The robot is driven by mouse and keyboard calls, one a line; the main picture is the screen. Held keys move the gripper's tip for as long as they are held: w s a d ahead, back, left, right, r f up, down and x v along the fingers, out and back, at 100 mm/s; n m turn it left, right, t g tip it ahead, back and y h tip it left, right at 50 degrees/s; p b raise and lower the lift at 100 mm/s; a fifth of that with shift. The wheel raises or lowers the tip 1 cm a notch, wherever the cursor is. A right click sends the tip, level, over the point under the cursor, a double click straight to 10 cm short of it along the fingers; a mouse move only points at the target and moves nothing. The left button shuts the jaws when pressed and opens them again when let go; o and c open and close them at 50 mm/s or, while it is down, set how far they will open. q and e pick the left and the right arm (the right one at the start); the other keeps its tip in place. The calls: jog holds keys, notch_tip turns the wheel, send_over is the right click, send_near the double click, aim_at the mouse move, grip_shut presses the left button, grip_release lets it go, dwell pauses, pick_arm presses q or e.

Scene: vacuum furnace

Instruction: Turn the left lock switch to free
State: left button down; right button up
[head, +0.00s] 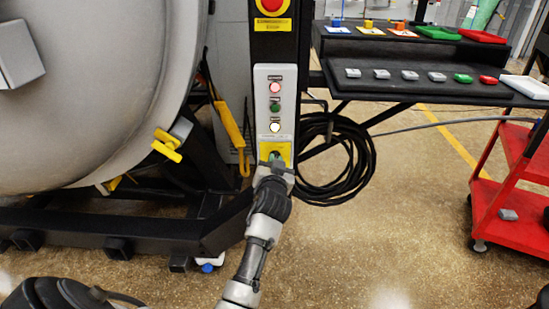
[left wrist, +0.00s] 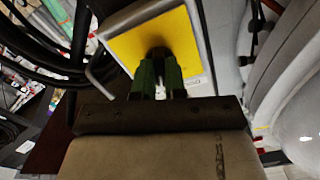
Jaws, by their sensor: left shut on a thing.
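The lock switch sits on a yellow plate (head: 283,147) at the bottom of the grey control panel. My left gripper (head: 275,160) reaches up to it from below and covers most of the knob in the head view. In the left wrist view, the green fingers of my left gripper (left wrist: 159,78) are shut on the dark switch knob (left wrist: 159,54), in front of the yellow plate (left wrist: 128,46). The fingers hide much of the knob, so I cannot tell its turned position. My right gripper is not in view.
Above the switch, the panel (head: 262,98) carries a red, a green and a white button, with a red emergency stop (head: 272,5) higher up. A coiled black cable (head: 366,160) hangs right of it. The furnace's yellow clamp (head: 167,145) is to the left. A red cart (head: 510,215) stands right.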

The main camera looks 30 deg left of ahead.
pick_arm(q)
jog(key=shift+r+m+p, duration=0.1)
jog(key=shift+m+p, duration=0.35)
jog(key=shift+m, duration=0.65)
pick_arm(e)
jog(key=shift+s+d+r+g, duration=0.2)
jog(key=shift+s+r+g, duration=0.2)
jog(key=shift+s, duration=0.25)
pick_arm(q)
jog(key=c, duration=1.2)
grip_release()
